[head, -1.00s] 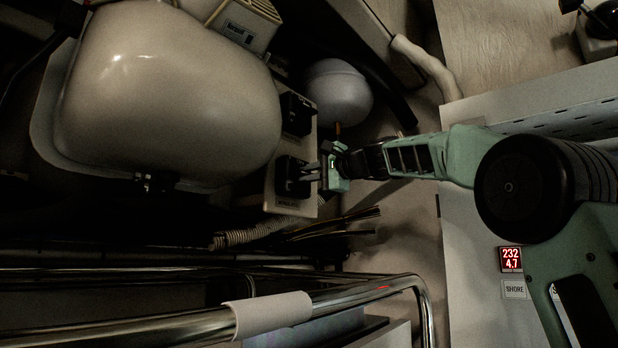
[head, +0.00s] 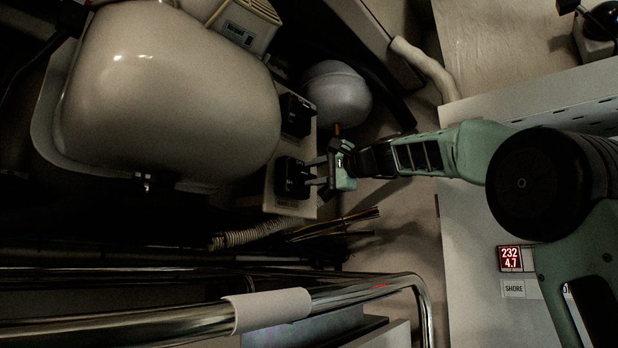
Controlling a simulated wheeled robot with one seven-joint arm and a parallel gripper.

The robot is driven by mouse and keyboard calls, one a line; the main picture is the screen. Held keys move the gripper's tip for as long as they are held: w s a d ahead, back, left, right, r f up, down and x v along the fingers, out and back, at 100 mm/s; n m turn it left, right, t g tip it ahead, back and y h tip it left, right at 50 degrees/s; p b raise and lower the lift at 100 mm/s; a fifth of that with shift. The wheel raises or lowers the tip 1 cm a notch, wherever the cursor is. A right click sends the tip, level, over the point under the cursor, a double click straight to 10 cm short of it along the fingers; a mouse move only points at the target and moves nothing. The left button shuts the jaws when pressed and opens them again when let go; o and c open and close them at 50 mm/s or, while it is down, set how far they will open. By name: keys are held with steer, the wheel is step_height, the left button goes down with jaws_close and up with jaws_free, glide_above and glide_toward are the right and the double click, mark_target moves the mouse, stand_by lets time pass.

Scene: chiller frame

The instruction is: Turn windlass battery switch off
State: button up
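Two black battery switches sit on a beige panel (head: 270,190) beside the large rounded tank. The upper switch (head: 297,115) is apart from my gripper. The lower switch (head: 291,178) is directly in front of my gripper (head: 311,171). The label under the lower switch is too small to read, so I cannot tell which one is the windlass switch. My gripper's two fingers are spread, with a gap between them, and nothing shows held. The fingertips are at the right side of the lower switch; whether they touch it is unclear. The knob's position cannot be read.
A large beige tank (head: 165,95) fills the upper left. A white round vessel (head: 338,95) stands behind the panel. A chrome rail (head: 130,328) crosses the front. Hoses and cables (head: 335,226) run below the switches. A red display (head: 510,258) is on the right wall.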

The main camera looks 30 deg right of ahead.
steer(key=b+v, duration=0.2)
steer(key=v, duration=1.3)
steer(key=shift+s, duration=0.15)
steer(key=shift+f, duration=0.15)
